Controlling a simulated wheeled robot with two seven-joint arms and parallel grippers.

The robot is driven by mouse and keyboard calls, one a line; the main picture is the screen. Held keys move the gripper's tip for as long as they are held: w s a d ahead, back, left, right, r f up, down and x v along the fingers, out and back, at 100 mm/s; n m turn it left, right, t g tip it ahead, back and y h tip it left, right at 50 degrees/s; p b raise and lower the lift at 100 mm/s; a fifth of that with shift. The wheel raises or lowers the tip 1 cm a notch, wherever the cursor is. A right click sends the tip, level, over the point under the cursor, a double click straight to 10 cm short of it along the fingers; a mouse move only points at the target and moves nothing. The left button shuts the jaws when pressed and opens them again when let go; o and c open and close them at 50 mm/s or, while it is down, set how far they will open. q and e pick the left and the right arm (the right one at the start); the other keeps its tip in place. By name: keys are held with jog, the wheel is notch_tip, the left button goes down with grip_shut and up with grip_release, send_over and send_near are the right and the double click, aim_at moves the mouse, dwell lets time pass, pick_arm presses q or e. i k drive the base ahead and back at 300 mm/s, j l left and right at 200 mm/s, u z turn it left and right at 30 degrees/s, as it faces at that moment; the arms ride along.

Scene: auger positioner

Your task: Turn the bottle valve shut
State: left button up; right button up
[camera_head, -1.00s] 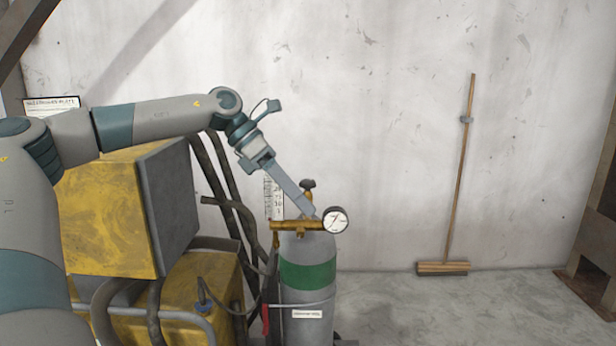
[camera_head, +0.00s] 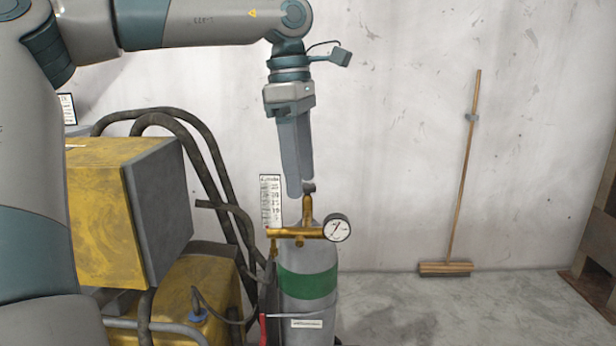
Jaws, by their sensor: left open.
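The grey gas bottle (camera_head: 309,260) with a green band stands upright beside the yellow machine. Its brass valve and regulator (camera_head: 290,232) sit on top, with a round white gauge (camera_head: 337,228) on the right. The small dark valve knob (camera_head: 309,187) tops the brass stem. My left gripper (camera_head: 301,188) points down from above, its fingers open at the knob. One finger partly covers the knob's left side; whether they touch I cannot tell. My right gripper is not in view.
A yellow machine (camera_head: 100,210) with a grey side panel and dark hoses (camera_head: 205,140) stands left of the bottle. A scale card (camera_head: 270,200) is behind the valve. A broom (camera_head: 463,180) leans on the wall. The floor right of the bottle is clear.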

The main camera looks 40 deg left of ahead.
aim_at(308, 187)
jog(key=i+j, duration=1)
jog(key=j, duration=0.25)
